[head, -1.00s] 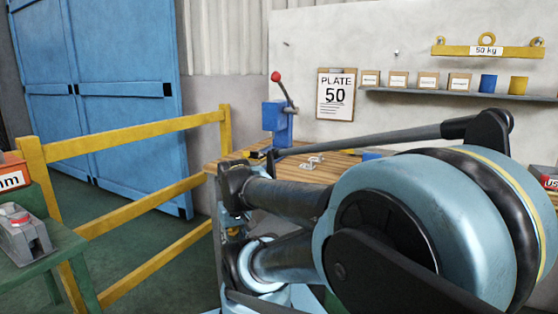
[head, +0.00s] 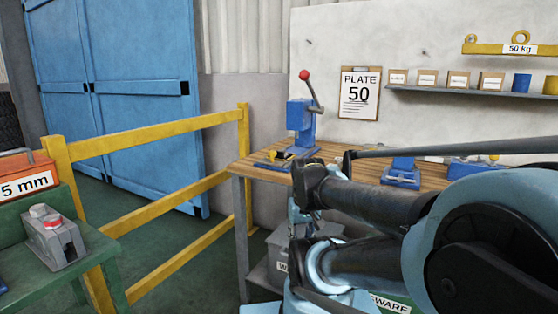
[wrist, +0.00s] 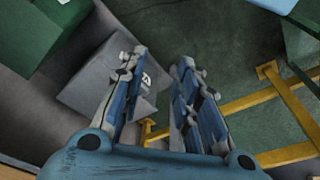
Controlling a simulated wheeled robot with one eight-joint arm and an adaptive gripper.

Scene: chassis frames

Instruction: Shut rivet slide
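No part labelled as the rivet slide can be made out. On the wooden workbench (head: 262,165) stands a blue press (head: 302,120) with a red-knobbed lever, and a small black and yellow piece (head: 281,156) sits at its foot. Further right on the bench are a blue fixture (head: 403,172) and a blue box (head: 470,167) with a yellow knob, partly hidden by my arm. My gripper (wrist: 160,58) shows in the wrist view with its two fingers apart and nothing between them. It points down over the floor area, above a grey labelled box (wrist: 95,78).
A yellow railing (head: 150,134) stands left of the bench. A green table (head: 95,250) at the left holds an orange case (head: 22,185) and a grey device (head: 52,237) with a red button. A shelf (head: 450,92) with small boxes runs along the wall.

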